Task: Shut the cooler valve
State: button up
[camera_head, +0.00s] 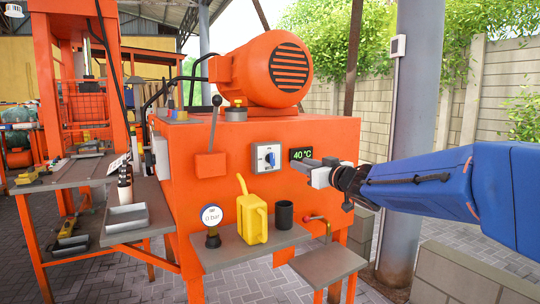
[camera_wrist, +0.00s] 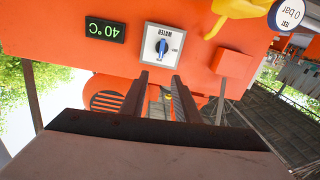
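A small valve (camera_head: 316,218) with a red lever sits on a bent brass-coloured pipe low at the right of the orange machine, just above the grey shelf. I take it for the cooler valve; its lever lies roughly level. My gripper (camera_head: 311,163) is above it, in front of the machine's face near the 40 °C display (camera_head: 303,154). In the wrist view my gripper (camera_wrist: 160,78) shows two dark fingers apart with nothing held between them. The valve is not seen in the wrist view.
A blue rotary switch (camera_head: 268,158) on a grey plate is left of the display; it also shows in the wrist view (camera_wrist: 162,46). A yellow oil can (camera_head: 252,220), black cup (camera_head: 284,214) and gauge (camera_head: 212,218) stand on the shelf. A grey column (camera_head: 408,120) stands right.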

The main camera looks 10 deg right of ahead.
aim_at(272, 159)
jog(key=x, duration=1.7)
jog(key=shift+w, duration=0.15)
jog(key=shift+a, duration=0.1)
jog(key=shift+c, duration=0.2)
